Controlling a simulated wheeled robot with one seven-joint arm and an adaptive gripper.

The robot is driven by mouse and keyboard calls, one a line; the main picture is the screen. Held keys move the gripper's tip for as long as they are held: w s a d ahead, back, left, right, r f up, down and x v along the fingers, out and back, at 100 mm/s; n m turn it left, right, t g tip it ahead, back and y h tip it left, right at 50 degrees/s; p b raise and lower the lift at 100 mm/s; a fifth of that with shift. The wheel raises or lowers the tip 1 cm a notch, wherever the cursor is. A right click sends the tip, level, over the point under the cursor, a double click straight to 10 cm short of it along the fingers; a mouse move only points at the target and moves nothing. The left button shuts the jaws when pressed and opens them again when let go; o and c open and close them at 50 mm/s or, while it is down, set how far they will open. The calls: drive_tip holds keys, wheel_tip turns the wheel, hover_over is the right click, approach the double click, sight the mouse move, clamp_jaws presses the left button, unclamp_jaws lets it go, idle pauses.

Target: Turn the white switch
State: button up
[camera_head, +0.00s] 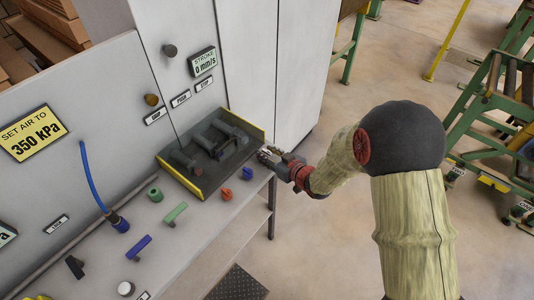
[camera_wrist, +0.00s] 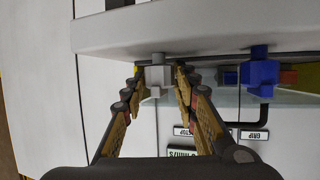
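The white switch (camera_wrist: 157,76) is in the wrist view, a small pale block with a narrower stem, on the edge of a light grey panel (camera_wrist: 200,32). My gripper (camera_wrist: 159,70) is open, with one finger on each side of the switch. Narrow gaps seem to show between the fingers and the switch, but I cannot tell whether either touches it. In the head view my gripper (camera_head: 266,155) is at the right end of the console, beside the black tray. The white switch cannot be made out there, where the gripper covers that spot.
A blue switch (camera_wrist: 262,72) is right of the white one in the wrist view. On the console are an orange knob (camera_head: 226,194), a blue knob (camera_head: 247,173), a green lever (camera_head: 175,212) and a yellow-edged tray (camera_head: 196,188) of dark parts. Open floor (camera_head: 330,240) lies right.

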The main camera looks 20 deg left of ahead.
drive_tip(key=c, duration=0.6)
clamp_jaws()
drive_tip(key=shift+a+m+t+h+b, duration=0.1)
drive_tip(key=shift+m+t+h+b, duration=0.3)
drive_tip(key=shift+b, duration=0.3)
drive_tip(key=shift+s+f+m+t+h+b, duration=0.1)
drive_tip(key=shift+m+t+h+b, duration=0.6)
drive_tip(key=shift+b, duration=0.45)
drive_tip(key=m+t+h+b, duration=0.1)
drive_tip(key=m+h, duration=0.1)
drive_tip(key=m, duration=0.1)
drive_tip(key=shift+a+t+h, duration=0.1)
drive_tip(key=shift+t+h, duration=0.2)
drive_tip(key=shift+t, duration=0.1)
drive_tip(key=m+h+p, duration=0.1)
drive_tip(key=h, duration=0.1)
drive_tip(key=m+t+h+p, duration=0.1)
drive_tip(key=m+h+p, duration=0.1)
drive_tip(key=shift+r, duration=0.35)
drive_tip(key=m+h+p, duration=0.3)
drive_tip(key=p, duration=0.1)
drive_tip(key=shift+f, duration=0.1)
drive_tip(key=shift+m+h, duration=0.4)
